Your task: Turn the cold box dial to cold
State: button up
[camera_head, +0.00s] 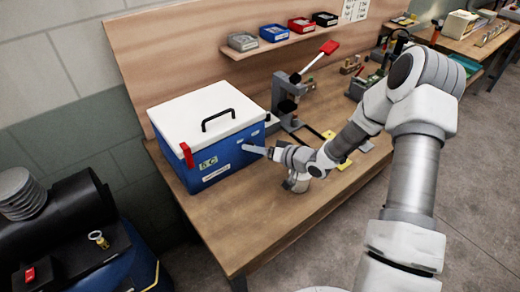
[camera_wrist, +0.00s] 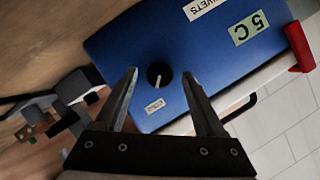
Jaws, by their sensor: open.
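The cold box (camera_head: 222,158) is blue with a shut white lid and stands on the workbench. In the wrist view its blue front (camera_wrist: 205,60) appears upside down. A round black dial (camera_wrist: 158,74) with a pale pointer mark is on that front, with a small white label (camera_wrist: 155,106) on its lid side. My gripper (camera_head: 262,151) is at the right part of the box front. In the wrist view my gripper (camera_wrist: 160,73) is open, its fingertips on either side of the dial; contact cannot be told. The dial is not discernible in the head view.
A red latch (camera_head: 187,154) and a black handle (camera_head: 218,119) are on the box. A press with a red lever (camera_head: 290,95) stands behind my arm. A shelf (camera_head: 275,44) holds several small bins. The bench front (camera_head: 250,230) is clear.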

jog(key=v, duration=1.7)
jog(key=shift+d+r, duration=0.1)
